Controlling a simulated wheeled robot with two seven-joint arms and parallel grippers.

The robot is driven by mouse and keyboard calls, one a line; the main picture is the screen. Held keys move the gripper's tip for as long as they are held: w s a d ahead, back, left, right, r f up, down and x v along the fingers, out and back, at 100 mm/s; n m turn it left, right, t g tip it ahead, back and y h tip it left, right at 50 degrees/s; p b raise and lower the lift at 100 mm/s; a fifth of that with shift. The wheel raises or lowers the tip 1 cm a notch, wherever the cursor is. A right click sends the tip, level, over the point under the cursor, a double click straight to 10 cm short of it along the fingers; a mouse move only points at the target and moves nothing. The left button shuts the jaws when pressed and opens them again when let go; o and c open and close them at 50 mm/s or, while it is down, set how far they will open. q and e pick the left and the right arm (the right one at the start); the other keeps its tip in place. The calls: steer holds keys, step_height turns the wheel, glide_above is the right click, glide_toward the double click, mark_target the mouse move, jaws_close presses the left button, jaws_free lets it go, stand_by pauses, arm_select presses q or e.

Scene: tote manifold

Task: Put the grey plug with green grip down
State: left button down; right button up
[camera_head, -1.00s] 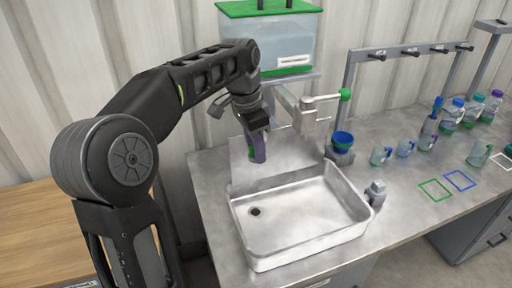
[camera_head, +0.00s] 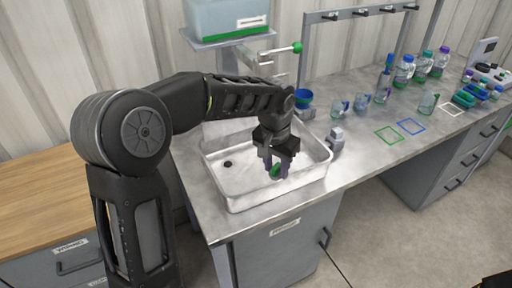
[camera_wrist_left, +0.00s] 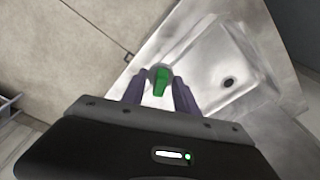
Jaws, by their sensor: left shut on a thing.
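The grey plug with green grip (camera_head: 275,171) is between the fingers of my left gripper (camera_head: 277,170), over the right part of the metal sink tray. It also shows in the left wrist view (camera_wrist_left: 160,80), with its green grip between the two purple fingertips (camera_wrist_left: 160,92). My left gripper is shut on it and points downward. The plug's grey part is mostly hidden in the head view. I cannot tell whether the plug touches the tray.
The sink tray (camera_head: 235,200) has a dark drain hole (camera_head: 228,163) on its left. Cups, bottles and coloured square outlines (camera_head: 411,127) lie further right. A tank (camera_head: 228,18) stands behind on a shelf.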

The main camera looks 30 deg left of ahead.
arm_select(q)
steer(key=shift+n, duration=0.6)
steer(key=d+f+b, duration=0.1)
steer(key=f+b, duration=0.1)
steer(key=f, duration=0.2)
steer(key=d+f+b, duration=0.2)
steer(key=f, duration=0.2)
steer(key=d+f+b, duration=0.1)
steer(key=f+b, duration=0.2)
steer(key=shift+s+d+f, duration=0.1)
steer(key=shift+d+f, duration=0.15)
steer(key=shift+f, duration=0.15)
